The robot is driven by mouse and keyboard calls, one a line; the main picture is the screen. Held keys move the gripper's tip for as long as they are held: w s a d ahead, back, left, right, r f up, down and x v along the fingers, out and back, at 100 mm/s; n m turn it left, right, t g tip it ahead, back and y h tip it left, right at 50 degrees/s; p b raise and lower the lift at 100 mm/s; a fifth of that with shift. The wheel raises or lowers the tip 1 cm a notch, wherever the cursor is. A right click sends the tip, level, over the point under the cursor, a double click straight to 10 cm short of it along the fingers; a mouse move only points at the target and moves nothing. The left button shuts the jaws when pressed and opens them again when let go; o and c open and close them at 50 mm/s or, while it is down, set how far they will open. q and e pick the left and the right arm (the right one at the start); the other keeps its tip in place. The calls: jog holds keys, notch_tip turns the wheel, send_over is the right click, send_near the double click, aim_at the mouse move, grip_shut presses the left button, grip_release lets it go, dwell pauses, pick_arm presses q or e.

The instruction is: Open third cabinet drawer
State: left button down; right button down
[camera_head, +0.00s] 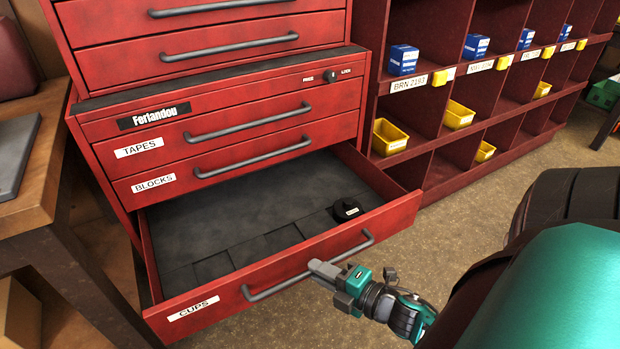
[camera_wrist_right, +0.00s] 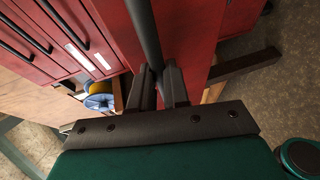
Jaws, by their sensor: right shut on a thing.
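The red cabinet (camera_head: 240,85) stands at the centre of the head view. Its drawer labelled CUPS (camera_head: 205,305), third down below TAPES and BLOCKS, is pulled well out, its inside showing. A small black round thing (camera_head: 346,209) with a pale label sits inside at the right. My right gripper (camera_head: 325,271) is shut on the drawer's grey bar handle (camera_head: 270,293), near the handle's right part. In the right wrist view the handle (camera_wrist_right: 147,35) runs down between the fingers (camera_wrist_right: 158,88). My left gripper is not in view.
The TAPES and BLOCKS drawers (camera_head: 225,165) are closed. A wooden bench (camera_head: 45,165) stands close at the left. A red shelf (camera_head: 440,165) with yellow bins (camera_head: 388,138) and blue boxes (camera_head: 403,60) is at the right. Speckled floor (camera_head: 450,235) lies free before the shelf.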

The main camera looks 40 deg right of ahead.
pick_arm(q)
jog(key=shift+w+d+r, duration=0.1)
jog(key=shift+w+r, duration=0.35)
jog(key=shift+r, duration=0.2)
pick_arm(e)
jog(key=shift+s+a, duration=0.25)
jog(key=shift+s, duration=0.6)
jog(key=shift+s+a, duration=0.2)
jog(key=shift+s, duration=0.6)
jog(key=c, duration=1.1)
grip_release()
pick_arm(q)
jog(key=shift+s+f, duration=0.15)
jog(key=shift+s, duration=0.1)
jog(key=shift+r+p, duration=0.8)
jog(key=shift+p, duration=0.15)
pick_arm(e)
jog(key=v, duration=1.3)
jog(key=shift+w+r, duration=0.1)
